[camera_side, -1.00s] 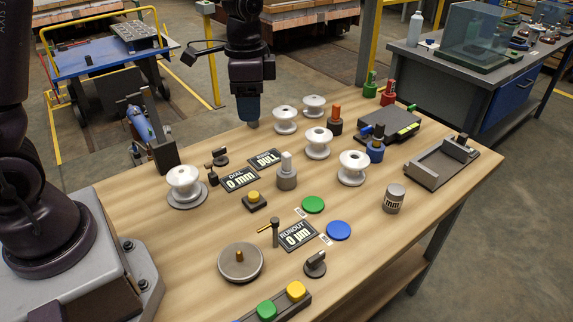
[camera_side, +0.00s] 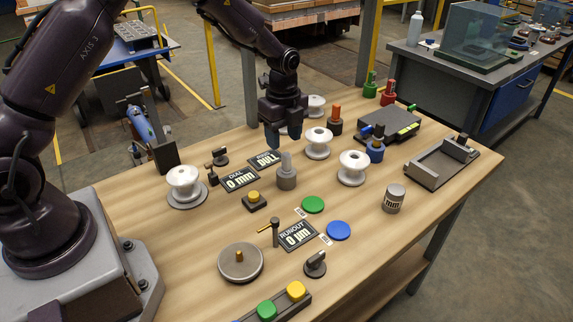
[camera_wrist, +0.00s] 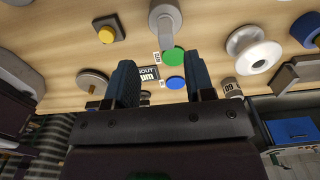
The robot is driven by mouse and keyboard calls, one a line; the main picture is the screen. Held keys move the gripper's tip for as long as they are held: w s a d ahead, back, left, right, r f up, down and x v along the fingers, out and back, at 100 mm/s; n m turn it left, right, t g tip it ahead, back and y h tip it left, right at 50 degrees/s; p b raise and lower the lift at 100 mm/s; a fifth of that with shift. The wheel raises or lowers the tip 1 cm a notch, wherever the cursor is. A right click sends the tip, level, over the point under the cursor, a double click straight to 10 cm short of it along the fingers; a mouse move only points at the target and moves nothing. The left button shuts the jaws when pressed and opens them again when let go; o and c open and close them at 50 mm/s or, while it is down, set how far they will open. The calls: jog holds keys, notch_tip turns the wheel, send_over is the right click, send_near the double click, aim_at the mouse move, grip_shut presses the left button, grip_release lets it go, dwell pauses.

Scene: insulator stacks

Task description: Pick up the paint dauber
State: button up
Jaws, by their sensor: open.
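A grey round pot with a pale upright handle (camera_side: 286,172) stands mid-table. It looks like the paint dauber, though I cannot be sure. Similar pots with coloured tops stand farther back: orange (camera_side: 335,118), blue (camera_side: 376,150), red (camera_side: 388,94) and green (camera_side: 370,84). My gripper (camera_side: 283,138) is open and empty, pointing down just behind and above the grey pot, apart from it in height as far as I can tell. In the wrist view the grey pot (camera_wrist: 166,25) shows ahead of and between the two blue fingers (camera_wrist: 162,82).
White spools stand around it: one at right (camera_side: 353,168), one behind (camera_side: 318,143), one at left (camera_side: 184,186). The front right tabletop is clear.

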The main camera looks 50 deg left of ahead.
aim_at(287, 154)
jog(key=f, duration=0.6)
jog(key=shift+w, duration=0.35)
jog(key=shift+r, duration=0.1)
grip_shut()
